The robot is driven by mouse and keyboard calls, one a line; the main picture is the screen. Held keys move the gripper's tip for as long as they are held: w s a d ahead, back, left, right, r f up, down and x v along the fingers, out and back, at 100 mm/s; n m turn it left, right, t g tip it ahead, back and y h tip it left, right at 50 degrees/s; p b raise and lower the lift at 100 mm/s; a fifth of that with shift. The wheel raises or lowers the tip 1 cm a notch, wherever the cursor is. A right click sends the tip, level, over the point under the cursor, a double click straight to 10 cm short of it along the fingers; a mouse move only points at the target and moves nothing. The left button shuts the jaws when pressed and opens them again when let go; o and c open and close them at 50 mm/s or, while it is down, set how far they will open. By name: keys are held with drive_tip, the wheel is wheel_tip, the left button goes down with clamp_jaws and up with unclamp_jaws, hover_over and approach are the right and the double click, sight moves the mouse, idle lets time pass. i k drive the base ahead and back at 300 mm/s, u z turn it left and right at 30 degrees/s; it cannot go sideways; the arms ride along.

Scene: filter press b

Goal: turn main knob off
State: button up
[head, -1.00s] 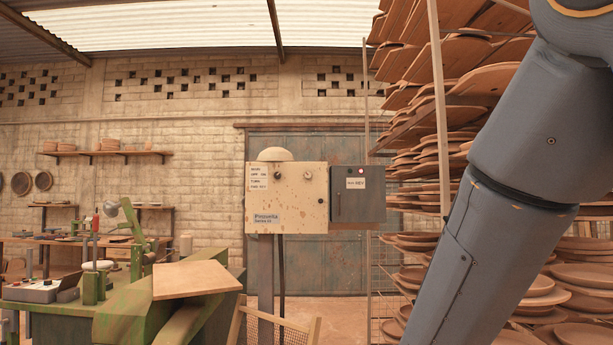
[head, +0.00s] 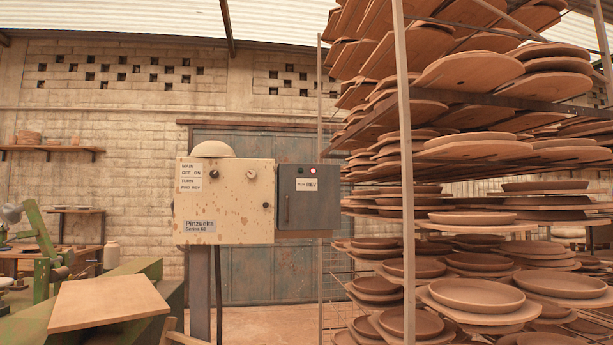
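A cream, rust-spotted control box (head: 225,213) stands on a post left of the picture's middle. A label (head: 190,177) on its upper left reads roughly "MAIN OFF ON". Two small round knobs show on its front: a left knob (head: 213,174) beside the label and a right knob (head: 251,174). I cannot tell which way either knob points. A grey box (head: 305,197) with a red light (head: 313,170) and a "RUN REV" label is joined to its right side. My gripper is not in view.
A tall rack (head: 405,150) of clay plates on boards fills the right side. A green machine (head: 130,292) with a tilted board (head: 108,302) stands low at left. A closed grey-blue door (head: 255,267) is behind the box. Some floor (head: 270,322) shows below the box.

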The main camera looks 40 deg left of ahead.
sight(213, 174)
drive_tip(key=z, duration=0.35)
drive_tip(key=i, duration=1.55)
drive_tip(key=u, duration=3.15)
drive_tip(key=i, duration=1.7)
drive_tip(key=z, duration=0.05)
